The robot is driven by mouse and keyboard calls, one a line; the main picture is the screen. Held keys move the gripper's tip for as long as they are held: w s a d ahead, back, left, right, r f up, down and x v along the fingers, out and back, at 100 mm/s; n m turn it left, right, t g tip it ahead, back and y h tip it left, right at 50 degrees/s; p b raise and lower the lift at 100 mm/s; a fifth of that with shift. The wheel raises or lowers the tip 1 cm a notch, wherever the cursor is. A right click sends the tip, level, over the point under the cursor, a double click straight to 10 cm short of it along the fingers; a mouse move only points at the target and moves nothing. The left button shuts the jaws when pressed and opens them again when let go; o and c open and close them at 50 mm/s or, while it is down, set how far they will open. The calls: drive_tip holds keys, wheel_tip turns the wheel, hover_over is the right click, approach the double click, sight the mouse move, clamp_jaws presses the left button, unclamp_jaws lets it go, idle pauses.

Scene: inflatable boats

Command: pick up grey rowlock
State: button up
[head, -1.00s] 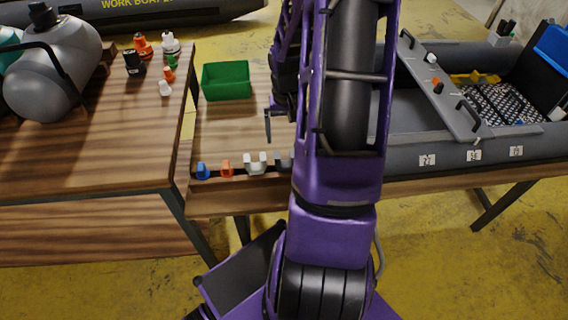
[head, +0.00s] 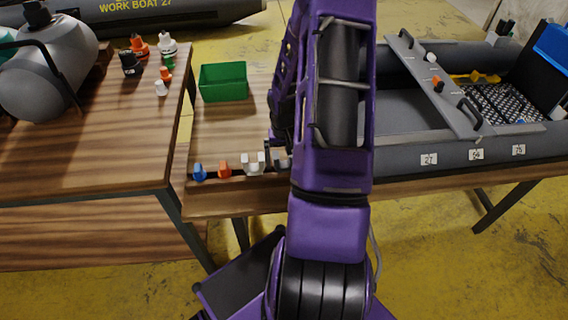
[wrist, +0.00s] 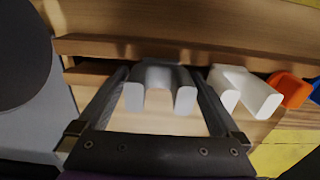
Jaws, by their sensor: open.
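The grey rowlock (wrist: 160,78) is a U-shaped piece in the wrist view, with its two prongs towards the camera. My gripper (wrist: 158,80) is open, with one finger on each side of the rowlock. Whether either finger touches it I cannot tell. In the head view only part of the grey rowlock (head: 282,160) shows, at the right end of the row, mostly hidden by my arm. One dark finger of my gripper shows just left of it.
A white rowlock (head: 253,166) stands close beside the grey one, then an orange (head: 224,170) and a blue rowlock (head: 199,173). A green bin (head: 223,82) stands behind on the bench. The grey inflatable boat (head: 400,157) lies close on the right.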

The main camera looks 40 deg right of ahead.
sight(284, 165)
drive_tip(key=c, duration=1.2)
wheel_tip(284, 165, up, 11)
drive_tip(key=p, duration=0.3)
drive_tip(key=shift+r, duration=0.2)
drive_tip(key=shift+c, duration=0.2)
